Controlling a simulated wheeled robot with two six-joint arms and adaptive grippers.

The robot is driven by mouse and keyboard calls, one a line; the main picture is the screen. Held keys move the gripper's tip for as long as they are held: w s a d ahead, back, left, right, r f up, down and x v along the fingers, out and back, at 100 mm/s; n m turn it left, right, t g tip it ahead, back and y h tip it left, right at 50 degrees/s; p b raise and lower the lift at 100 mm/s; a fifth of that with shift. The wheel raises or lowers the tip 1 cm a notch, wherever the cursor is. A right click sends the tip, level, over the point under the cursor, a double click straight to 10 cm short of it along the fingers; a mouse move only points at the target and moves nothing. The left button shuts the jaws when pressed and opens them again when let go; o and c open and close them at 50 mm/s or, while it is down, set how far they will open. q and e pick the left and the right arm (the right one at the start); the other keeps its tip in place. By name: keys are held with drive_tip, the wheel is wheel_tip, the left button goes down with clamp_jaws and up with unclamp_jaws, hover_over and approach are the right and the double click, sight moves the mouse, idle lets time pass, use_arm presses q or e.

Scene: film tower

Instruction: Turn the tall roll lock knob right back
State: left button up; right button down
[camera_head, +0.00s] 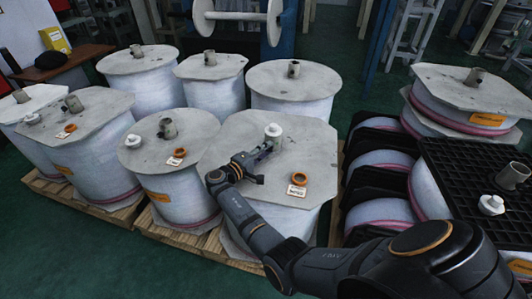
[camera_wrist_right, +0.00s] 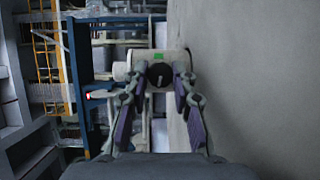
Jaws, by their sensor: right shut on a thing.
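The tall roll (camera_head: 312,146) stands at the front middle, white-wrapped with a grey top plate. A white lock (camera_head: 273,130) sits on its top plate. In the right wrist view the white lock body (camera_wrist_right: 122,71) shows a green mark and a round black knob (camera_wrist_right: 160,75) facing the camera. My right gripper (camera_head: 266,149) reaches over the plate at the lock. In the wrist view its two fingers (camera_wrist_right: 158,84) stand on either side of the knob and are shut on it; the exact contact is hard to see. My left gripper is in neither view.
An orange ring (camera_head: 299,178) and a label card (camera_head: 297,190) lie on the plate, right of my gripper. Other rolls stand close by, including one (camera_head: 172,185) at left. A black pallet (camera_head: 470,165) with another white lock (camera_head: 491,204) is at right. Green floor shows at lower left.

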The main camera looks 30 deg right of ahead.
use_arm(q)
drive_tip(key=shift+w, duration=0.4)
use_arm(e)
drive_tip(key=shift+n, duration=0.3)
drive_tip(key=c, duration=1.1)
unclamp_jaws()
